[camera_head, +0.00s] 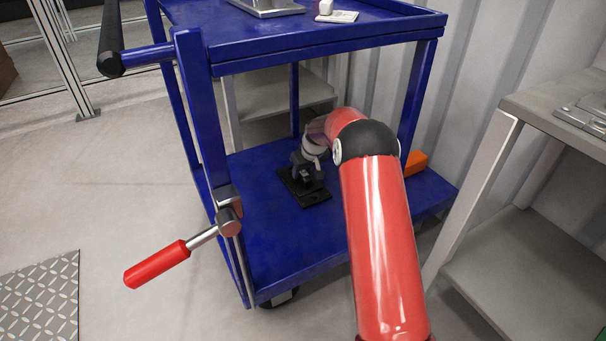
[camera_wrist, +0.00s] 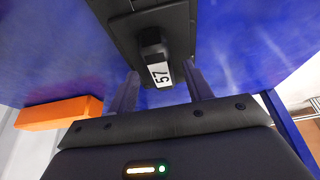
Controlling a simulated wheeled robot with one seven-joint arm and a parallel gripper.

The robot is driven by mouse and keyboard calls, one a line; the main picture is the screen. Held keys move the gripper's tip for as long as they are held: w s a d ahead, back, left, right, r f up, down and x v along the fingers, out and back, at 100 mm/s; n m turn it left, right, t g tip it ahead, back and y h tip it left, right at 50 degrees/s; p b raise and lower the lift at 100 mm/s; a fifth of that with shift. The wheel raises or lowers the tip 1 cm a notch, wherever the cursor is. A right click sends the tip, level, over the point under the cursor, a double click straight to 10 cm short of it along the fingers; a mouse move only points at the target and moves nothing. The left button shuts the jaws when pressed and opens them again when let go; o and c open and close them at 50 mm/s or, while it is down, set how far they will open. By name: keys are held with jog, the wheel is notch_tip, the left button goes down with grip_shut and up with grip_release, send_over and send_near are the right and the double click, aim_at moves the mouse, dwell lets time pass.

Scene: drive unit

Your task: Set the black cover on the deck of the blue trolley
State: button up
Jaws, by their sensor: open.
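The black cover (camera_head: 315,198) lies flat on the lower deck of the blue trolley (camera_head: 290,240). In the wrist view the cover (camera_wrist: 128,22) shows as a dark plate with a raised black handle that carries a white label reading 57. My gripper (camera_head: 307,172) is over the cover in the head view. In the wrist view my gripper (camera_wrist: 162,78) is open, with one finger to each side of the handle's near end. I see gaps between the fingers and the handle. My wrist and gripper hide part of the cover in the head view.
An orange block (camera_head: 417,162) sits on the lower deck to the right of my arm, by the trolley's post. The upper shelf (camera_head: 330,42) is above the deck. A red-handled lever (camera_head: 157,264) sticks out at the left. A grey bench (camera_head: 545,125) stands at the right.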

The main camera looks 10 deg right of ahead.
jog(key=a+v, duration=0.1)
jog(key=v, duration=0.7)
jog(key=shift+d+r+p, duration=0.15)
jog(key=shift+d+p, duration=0.2)
jog(key=shift+d, duration=0.1)
